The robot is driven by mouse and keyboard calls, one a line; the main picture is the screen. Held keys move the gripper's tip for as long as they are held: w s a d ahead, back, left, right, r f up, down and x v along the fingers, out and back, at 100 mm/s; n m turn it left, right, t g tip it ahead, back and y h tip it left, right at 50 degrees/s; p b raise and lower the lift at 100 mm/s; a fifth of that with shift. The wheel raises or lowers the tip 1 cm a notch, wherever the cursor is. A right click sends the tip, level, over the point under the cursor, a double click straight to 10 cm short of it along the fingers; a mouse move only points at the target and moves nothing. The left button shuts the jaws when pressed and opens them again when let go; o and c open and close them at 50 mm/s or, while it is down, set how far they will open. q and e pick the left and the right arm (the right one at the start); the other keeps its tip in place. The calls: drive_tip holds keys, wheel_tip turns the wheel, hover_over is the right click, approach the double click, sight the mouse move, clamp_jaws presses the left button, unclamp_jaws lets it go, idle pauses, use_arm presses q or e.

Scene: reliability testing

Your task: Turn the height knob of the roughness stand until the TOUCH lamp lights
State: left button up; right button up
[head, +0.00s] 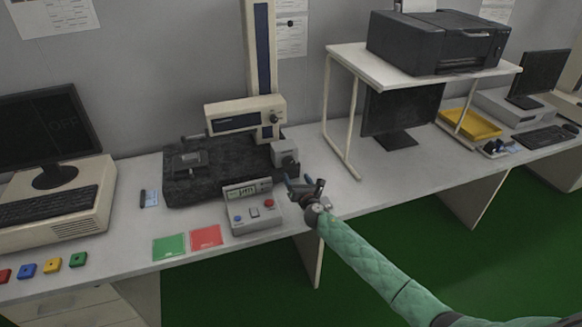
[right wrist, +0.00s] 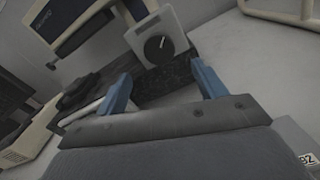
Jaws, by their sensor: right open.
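The roughness stand has a dark stone base (head: 185,190), a tall column (head: 262,50) and a cream drive unit (head: 232,116). A grey block (head: 285,153) at the right of the base carries the round black knob (right wrist: 157,48), which has a pale pointer line in the right wrist view. My right gripper (head: 304,185) is open, its blue fingers (right wrist: 162,74) apart and empty. It is in front of the block, with the knob beyond the fingertips, apart from them. I cannot make out a TOUCH lamp. My left gripper is not in view.
A control box (head: 252,212) with a display and red and blue buttons stands in front of the base. Green (head: 170,246) and red (head: 206,237) cards lie to its left. A white shelf (head: 350,66) with a printer (head: 436,42) stands at right. Table between is clear.

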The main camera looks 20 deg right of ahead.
sight(289, 165)
drive_tip(key=shift+n, duration=0.4)
drive_tip(key=shift+w+a+p, duration=0.15)
drive_tip(key=shift+w+p, duration=0.2)
drive_tip(key=shift+w, duration=3.55)
drive_tip(key=c, duration=1)
